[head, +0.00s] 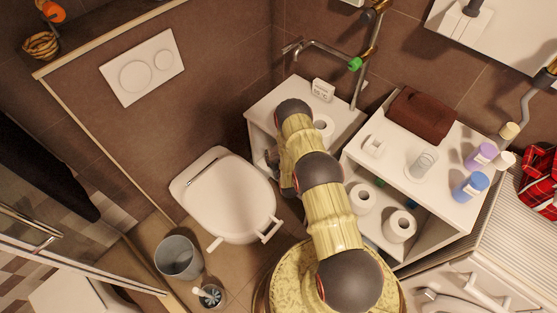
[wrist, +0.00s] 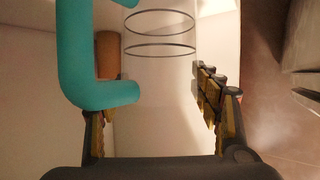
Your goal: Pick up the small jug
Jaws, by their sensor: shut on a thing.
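The small jug (wrist: 160,48) looks clear, with two dark rings around it and a thick teal handle at its left. In the wrist view it stands between the fingers of my gripper (wrist: 156,112), which is shut on it. The handle passes in front of the left finger, and the right finger is at the jug's right side. The top of the jug is cut off by the picture edge. In the head view my arm reaches down at the left white cabinet (head: 262,103); it hides the jug there.
A brown object (wrist: 108,55) stands behind the handle, by a pale wall. The toilet (head: 228,195) is close left of my arm. A white shelf unit (head: 440,195) with toilet rolls (head: 400,226) and bottles (head: 470,186) stands to the right. A grey bin (head: 179,257) is on the floor.

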